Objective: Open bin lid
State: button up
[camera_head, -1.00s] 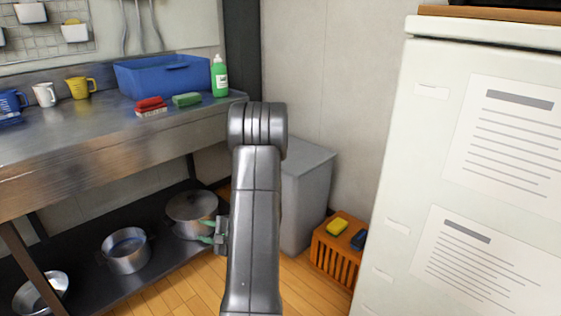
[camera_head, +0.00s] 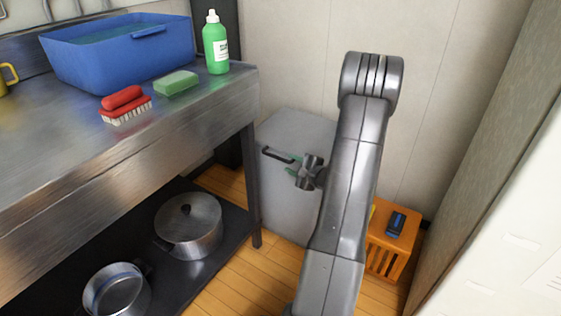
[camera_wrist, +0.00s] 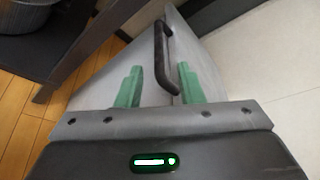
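The bin (camera_head: 282,208) is a grey box in the corner beyond the steel counter, with a flat lid (camera_head: 300,130) lying shut on top. A dark bar handle (camera_head: 274,154) sits at its upper front edge. My gripper (camera_head: 290,163) is at the handle, with its green fingers partly hidden by its own body. In the wrist view my gripper (camera_wrist: 160,88) is open, its two green fingers apart. The handle (camera_wrist: 162,55) shows between them and runs past the fingertips; it appears not clamped. The bin (camera_wrist: 200,50) fills the area ahead.
The steel counter (camera_head: 60,150) stands on the left, bearing a blue tub (camera_head: 110,60), a red brush (camera_head: 124,105), a green sponge (camera_head: 176,83) and a green bottle (camera_head: 216,48). Pots stand on its lower shelf. An orange crate (camera_head: 385,262) stands right of the bin.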

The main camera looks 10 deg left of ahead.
aim_at(283, 160)
jog(key=b+x, duration=0.1)
jog(key=x, duration=0.6)
jog(key=shift+s, duration=0.1)
grip_shut()
